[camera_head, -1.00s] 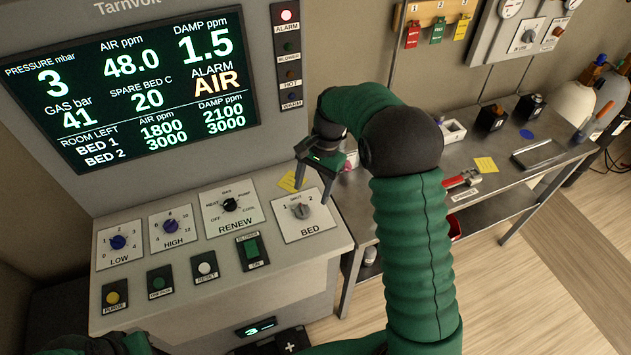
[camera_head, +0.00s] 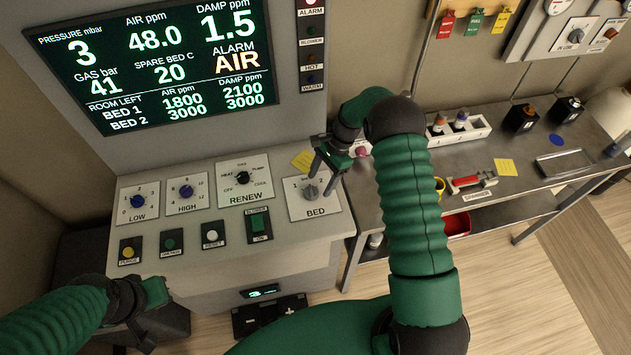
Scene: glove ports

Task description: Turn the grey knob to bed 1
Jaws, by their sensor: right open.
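The grey knob (camera_head: 310,191) sits on the white BED plate (camera_head: 326,208) at the right end of the sloped console. The plate is marked 1 at left and 2 at right. The knob seems to point roughly up, between them, but its mark is small. My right gripper (camera_head: 325,184) is open and empty, reaching down over the plate. Its fingertips are close to the knob, at its upper and right sides; I cannot tell whether they touch it. My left gripper (camera_head: 148,312) is at the lower left, away from the knob; its jaw opening is unclear.
The RENEW knob (camera_head: 242,178) and a green switch (camera_head: 258,224) are left of the BED plate. A yellow note (camera_head: 303,161) lies just above it. The display (camera_head: 160,70) stands behind. A metal bench (camera_head: 520,195) with several items is at the right.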

